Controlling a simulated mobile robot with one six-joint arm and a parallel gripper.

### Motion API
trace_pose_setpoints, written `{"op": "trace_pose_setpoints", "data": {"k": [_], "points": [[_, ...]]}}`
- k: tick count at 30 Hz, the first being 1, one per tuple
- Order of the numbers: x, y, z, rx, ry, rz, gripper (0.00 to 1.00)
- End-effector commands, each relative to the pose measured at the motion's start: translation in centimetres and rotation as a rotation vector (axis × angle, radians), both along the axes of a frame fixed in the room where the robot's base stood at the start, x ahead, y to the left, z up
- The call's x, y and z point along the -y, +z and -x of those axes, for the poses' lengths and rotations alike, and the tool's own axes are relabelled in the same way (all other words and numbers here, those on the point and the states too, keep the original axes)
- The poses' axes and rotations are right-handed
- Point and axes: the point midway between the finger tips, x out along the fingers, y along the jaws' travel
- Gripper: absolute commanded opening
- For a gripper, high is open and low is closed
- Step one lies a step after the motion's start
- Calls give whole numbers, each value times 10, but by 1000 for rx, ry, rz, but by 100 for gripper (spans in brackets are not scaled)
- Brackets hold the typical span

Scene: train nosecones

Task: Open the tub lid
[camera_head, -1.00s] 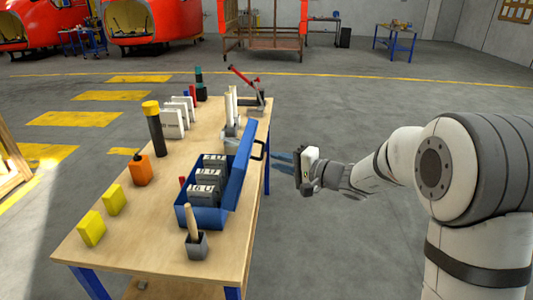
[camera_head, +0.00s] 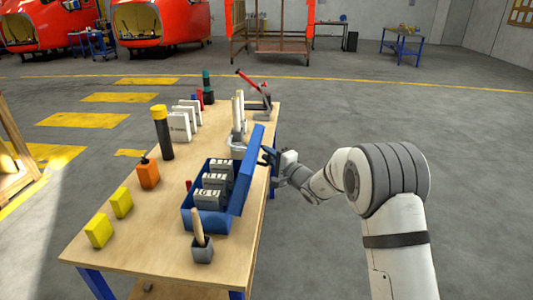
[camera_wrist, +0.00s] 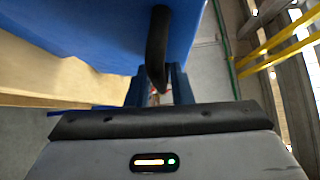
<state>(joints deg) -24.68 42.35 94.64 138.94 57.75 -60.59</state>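The blue tub (camera_head: 207,222) stands on the workbench with several grey labelled blocks (camera_head: 214,182) inside. Its blue lid (camera_head: 246,172) is raised along the tub's right side, tilted slightly outward. The lid's dark handle shows in the wrist view (camera_wrist: 157,45), where the blue lid (camera_wrist: 75,30) fills the upper left. My gripper (camera_head: 268,156) is at the lid's outer right face, by the handle. In the wrist view my blue fingers (camera_wrist: 157,85) are apart, with the handle's lower end between or just in front of them. Firm contact cannot be seen.
A grey cup with a wooden-handled tool (camera_head: 202,248) stands in front of the tub. Yellow blocks (camera_head: 99,231), an orange bottle (camera_head: 148,174) and a dark cylinder with a yellow cap (camera_head: 162,135) stand to the left.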

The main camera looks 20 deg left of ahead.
Motion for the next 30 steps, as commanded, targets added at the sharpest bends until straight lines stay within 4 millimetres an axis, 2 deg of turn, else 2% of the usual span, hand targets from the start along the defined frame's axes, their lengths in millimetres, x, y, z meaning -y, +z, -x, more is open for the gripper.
{"op": "trace_pose_setpoints", "data": {"k": [8,15,30], "points": [[-1,0,-1,0,-1,0,19],[-1,0,-1,0,-1,0,0],[3,-1,-3,2,-6,8,0]]}}
